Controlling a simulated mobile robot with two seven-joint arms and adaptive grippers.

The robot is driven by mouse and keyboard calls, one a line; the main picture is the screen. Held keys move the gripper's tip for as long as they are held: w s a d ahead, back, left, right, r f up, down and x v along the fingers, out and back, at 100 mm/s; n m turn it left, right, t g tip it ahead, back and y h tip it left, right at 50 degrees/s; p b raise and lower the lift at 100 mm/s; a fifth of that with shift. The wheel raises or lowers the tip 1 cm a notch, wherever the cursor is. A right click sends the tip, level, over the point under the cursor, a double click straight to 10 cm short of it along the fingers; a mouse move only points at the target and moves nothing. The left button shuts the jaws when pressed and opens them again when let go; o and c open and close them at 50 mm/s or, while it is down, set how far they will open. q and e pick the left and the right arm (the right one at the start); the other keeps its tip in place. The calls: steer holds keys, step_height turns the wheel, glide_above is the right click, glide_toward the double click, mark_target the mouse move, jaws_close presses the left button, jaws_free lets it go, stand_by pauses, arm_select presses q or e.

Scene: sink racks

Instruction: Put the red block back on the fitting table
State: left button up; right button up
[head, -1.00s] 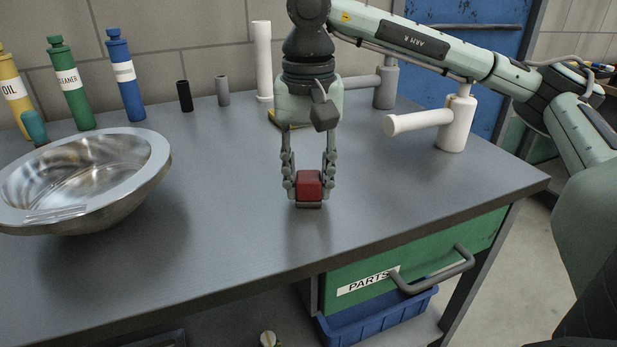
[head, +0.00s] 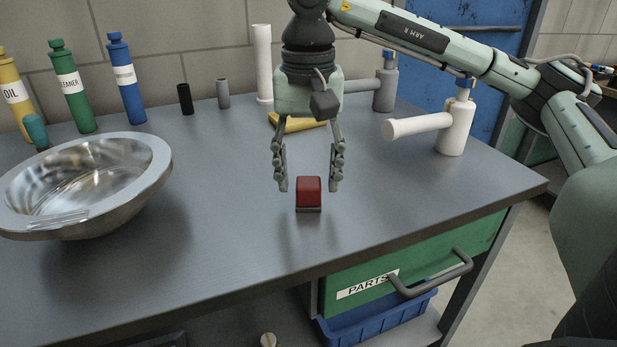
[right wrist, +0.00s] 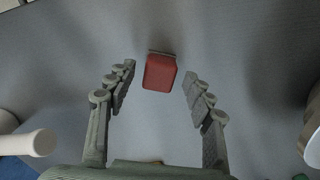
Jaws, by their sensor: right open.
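The red block (head: 308,189) stands on the grey fitting table (head: 230,240), toward its front edge, with a thin dark strip along its base. My right gripper (head: 309,188) is open, with one finger on each side of the block and clear gaps between. In the right wrist view the red block (right wrist: 160,71) lies just ahead of and between the open fingertips (right wrist: 158,84), touching neither. My left gripper is not in view.
A metal bowl (head: 145,190) sits at the left. Several bottles, including a blue one (head: 127,85), stand along the wall. White (head: 455,125) and grey pipe fittings stand at the right, and a yellow piece (head: 300,124) lies behind the gripper. Table around the block is clear.

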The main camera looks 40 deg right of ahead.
mark_target(308, 183)
steer(key=shift+r, duration=0.95)
step_height(308, 183, up, 6)
steer(key=shift+f, duration=0.1)
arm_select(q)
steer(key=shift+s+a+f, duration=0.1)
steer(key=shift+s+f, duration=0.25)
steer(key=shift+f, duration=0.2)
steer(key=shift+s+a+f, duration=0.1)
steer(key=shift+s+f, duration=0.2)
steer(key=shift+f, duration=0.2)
arm_select(e)
steer(key=shift+r, duration=1.15)
